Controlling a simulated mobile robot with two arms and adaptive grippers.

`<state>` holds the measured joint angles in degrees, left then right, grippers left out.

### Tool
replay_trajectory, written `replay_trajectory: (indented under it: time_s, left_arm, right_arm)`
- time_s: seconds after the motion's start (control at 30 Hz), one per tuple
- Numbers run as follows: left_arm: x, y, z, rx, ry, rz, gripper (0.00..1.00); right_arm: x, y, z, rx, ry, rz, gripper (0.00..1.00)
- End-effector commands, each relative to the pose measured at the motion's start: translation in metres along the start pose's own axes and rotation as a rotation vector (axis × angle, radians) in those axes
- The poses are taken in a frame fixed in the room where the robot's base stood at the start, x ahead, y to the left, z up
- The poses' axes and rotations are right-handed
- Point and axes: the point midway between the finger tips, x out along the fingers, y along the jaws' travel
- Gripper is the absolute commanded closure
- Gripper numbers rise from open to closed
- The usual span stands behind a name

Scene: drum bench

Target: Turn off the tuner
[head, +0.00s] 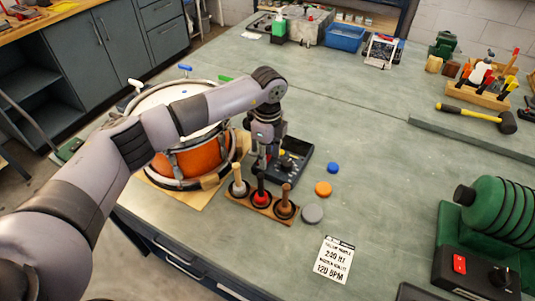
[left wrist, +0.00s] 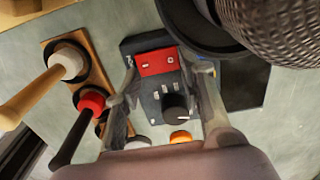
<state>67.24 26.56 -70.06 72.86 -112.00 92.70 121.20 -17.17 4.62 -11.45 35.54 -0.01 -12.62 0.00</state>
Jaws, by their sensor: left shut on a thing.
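Which side of the rocker is pressed I cannot tell. My left gripper (head: 262,165) reaches down at the tuner's left side and partly hides it. In the left wrist view the gripper's fingers (left wrist: 163,75) are on either side of the panel, shut on the tuner. My right gripper is not in view.
An orange drum (head: 188,162) stands left of the tuner. A wooden rack (head: 261,208) with several handled tools is just in front. Coloured discs (head: 323,188) and a printed card (head: 334,260) lie to the right. A green machine (head: 495,210) stands at far right. The bench middle is clear.

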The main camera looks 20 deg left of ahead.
Motion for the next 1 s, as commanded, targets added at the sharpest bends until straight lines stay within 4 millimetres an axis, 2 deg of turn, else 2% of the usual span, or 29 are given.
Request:
replay_trajectory:
  time_s: [0.13,0.17,0.43,0.77,0.87,1.0]
  left_arm:
    - [-0.001,-0.001,0.0,-0.001,0.001,-0.003,0.91]
    - [-0.001,-0.001,0.0,-0.001,0.001,-0.003,0.62]
    - [-0.001,0.0,0.0,-0.001,0.001,-0.003,0.44]
    - [-0.002,0.0,0.0,0.0,0.001,-0.003,0.43]
    - [-0.01,-0.001,0.0,0.0,0.001,-0.005,0.43]
    - [-0.034,-0.001,0.0,0.001,0.001,-0.007,0.43]
  right_arm:
    - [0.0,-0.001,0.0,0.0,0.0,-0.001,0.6]
    - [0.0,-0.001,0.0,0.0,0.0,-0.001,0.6]
    - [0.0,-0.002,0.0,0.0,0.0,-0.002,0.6]
    - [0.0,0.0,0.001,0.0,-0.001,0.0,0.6]
    - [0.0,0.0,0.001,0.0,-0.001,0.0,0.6]
    - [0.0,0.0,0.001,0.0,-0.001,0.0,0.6]
